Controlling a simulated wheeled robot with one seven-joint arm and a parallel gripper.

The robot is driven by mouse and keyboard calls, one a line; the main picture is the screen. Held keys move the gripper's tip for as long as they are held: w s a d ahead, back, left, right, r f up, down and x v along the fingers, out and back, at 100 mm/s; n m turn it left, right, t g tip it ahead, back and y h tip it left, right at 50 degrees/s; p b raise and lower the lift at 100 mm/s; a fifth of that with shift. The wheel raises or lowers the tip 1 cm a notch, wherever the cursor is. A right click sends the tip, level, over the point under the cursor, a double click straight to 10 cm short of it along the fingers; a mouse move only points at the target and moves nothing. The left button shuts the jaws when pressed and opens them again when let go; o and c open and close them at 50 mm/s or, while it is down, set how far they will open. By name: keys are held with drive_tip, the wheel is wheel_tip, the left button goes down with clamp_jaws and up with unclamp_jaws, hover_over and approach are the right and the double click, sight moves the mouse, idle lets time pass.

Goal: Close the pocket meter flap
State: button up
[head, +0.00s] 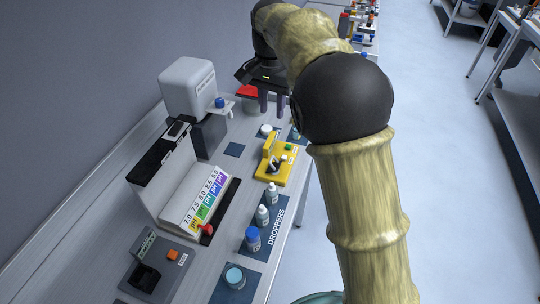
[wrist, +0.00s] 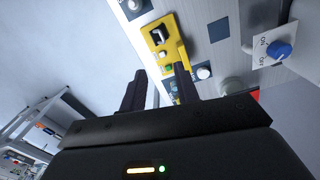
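A yellow device (head: 268,178), which looks like the pocket meter, sits near the table's front edge. A yellow piece (head: 269,145) stands raised at its left back side and looks like the flap, tilted up. A black and white part and a small green spot show on the device. In the wrist view the yellow device (wrist: 176,52) lies beyond my fingertips, and its flap is hard to make out. My gripper (head: 272,104) is above the table behind the device, apart from it. Its two fingers are spread with nothing between them, as the wrist view also shows (wrist: 160,85).
Dropper bottles (head: 262,215) stand on a dark mat in front of the device. A white dispenser with a blue knob (head: 219,102) stands behind left. A pH colour chart (head: 203,200) is at left. A red-topped container (head: 247,92) is near my gripper.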

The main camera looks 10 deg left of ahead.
drive_tip(key=f, duration=1.7)
drive_tip(key=shift+s+a, duration=0.15)
drive_tip(key=shift+s, duration=0.1)
